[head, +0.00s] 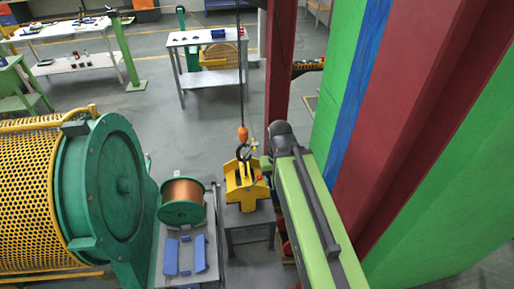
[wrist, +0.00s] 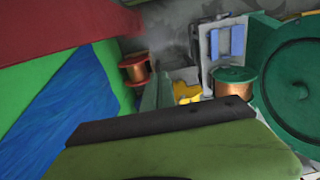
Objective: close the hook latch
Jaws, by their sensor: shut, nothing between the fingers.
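A yellow block-shaped fixture (head: 246,188) stands on a small grey stand in the middle of the head view. A dark curved hook or ring (head: 242,151) sits at its top, below an orange hoist piece (head: 242,134) hanging on a cable. I cannot tell which part is the latch or how it stands. In the wrist view, part of the yellow fixture (wrist: 186,93) shows, its lower part hidden by my arm. My green arm reaches from the lower right to just right of the fixture.
A green drum machine (head: 108,185) with a yellow mesh guard stands left. A copper spool (head: 182,199) sits between it and the fixture, with blue blocks (head: 185,254) in front. A dark red column (head: 281,60) and green panels rise right. Grey floor lies open behind.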

